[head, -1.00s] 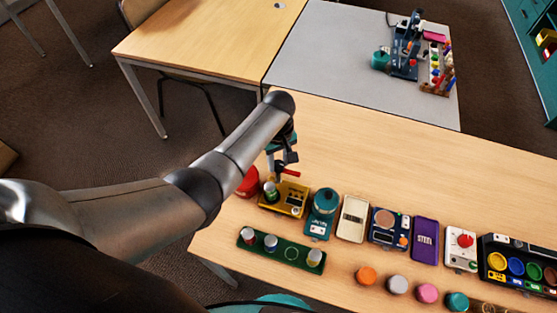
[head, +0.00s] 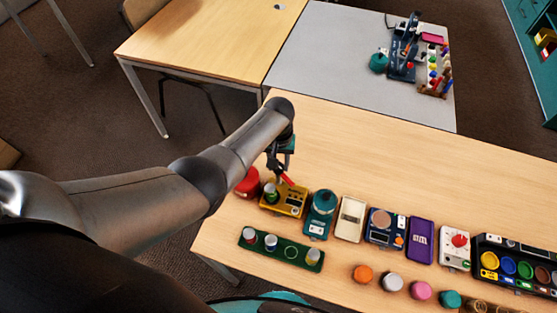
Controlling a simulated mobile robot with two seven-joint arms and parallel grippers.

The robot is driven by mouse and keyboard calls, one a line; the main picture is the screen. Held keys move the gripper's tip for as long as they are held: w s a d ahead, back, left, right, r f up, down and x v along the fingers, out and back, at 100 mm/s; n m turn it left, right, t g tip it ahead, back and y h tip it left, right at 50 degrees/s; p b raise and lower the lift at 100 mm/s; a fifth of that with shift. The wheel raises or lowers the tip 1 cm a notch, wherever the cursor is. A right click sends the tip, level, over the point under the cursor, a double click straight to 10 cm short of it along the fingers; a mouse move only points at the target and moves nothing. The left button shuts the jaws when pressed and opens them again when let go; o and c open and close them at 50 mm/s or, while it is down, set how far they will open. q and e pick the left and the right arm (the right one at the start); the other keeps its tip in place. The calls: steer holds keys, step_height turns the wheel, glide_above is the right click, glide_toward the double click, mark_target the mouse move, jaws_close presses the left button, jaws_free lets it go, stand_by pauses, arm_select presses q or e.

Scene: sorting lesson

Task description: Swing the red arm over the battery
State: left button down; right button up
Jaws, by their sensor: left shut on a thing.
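The red arm (head: 288,180) slants over the back of a yellow tester (head: 293,201). A battery with a green side and pale top (head: 271,191) stands upright at the tester's left end. The red arm appears to the right of the battery, not over it. My left gripper (head: 278,168) points down at the back of the tester and is shut on the red arm near its upper end; its fingertips are small and partly dark. My right gripper is not in view.
A green rack (head: 289,252) with several round slots holds batteries in front of the tester. A red round thing (head: 247,183) stands close left of it, a teal device (head: 320,216) close right. The table behind is clear.

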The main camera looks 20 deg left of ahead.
arm_select(q)
steer(key=m+p, duration=0.1)
steer(key=m, duration=0.4)
steer(key=shift+m, duration=0.4)
steer(key=m, duration=0.6)
stand_by(0.3)
steer(key=shift+c, duration=2.3)
jaws_free()
